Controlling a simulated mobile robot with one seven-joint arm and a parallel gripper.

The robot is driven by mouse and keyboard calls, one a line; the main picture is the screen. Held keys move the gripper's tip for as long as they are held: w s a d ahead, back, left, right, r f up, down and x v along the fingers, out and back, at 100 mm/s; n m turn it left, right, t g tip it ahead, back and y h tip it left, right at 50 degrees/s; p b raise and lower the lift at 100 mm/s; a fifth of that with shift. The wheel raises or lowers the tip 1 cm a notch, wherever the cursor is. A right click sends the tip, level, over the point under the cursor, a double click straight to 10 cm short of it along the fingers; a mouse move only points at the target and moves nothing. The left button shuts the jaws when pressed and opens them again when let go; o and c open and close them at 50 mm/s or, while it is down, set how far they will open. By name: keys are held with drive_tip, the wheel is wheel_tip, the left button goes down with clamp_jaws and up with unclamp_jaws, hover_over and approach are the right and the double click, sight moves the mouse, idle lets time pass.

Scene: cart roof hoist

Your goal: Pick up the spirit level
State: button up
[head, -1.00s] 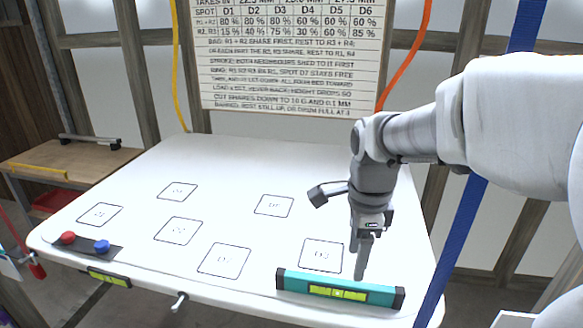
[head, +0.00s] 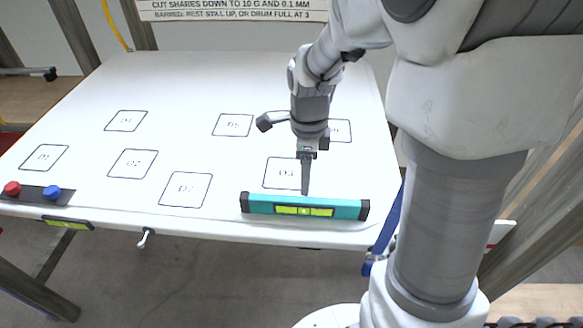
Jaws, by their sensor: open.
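The spirit level (head: 340,208) is a teal bar with black end caps and a yellow-green vial window. It lies along the front edge of the white table, right of the middle. My gripper (head: 305,190) points down just behind the level, near its middle. It is open and holds nothing. Only one finger shows clearly; the other is hidden behind it. I cannot tell whether the fingertip touches the level.
A dark strip with a red button (head: 12,188) and a blue button (head: 52,192) sits at the front left. A small clamp handle (head: 145,238) sticks out below the front edge. The table's middle is clear.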

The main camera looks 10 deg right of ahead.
sight(304, 199)
wheel_tip(304, 199, down, 4)
drive_tip(key=shift+f, duration=0.15)
drive_tip(key=shift+s+a+f, duration=0.1)
drive_tip(key=shift+s+f, duration=0.1)
drive_tip(key=shift+f, duration=1.1)
drive_tip(key=shift+s+f, duration=0.15)
drive_tip(key=shift+f, duration=1.15)
clamp_jaws()
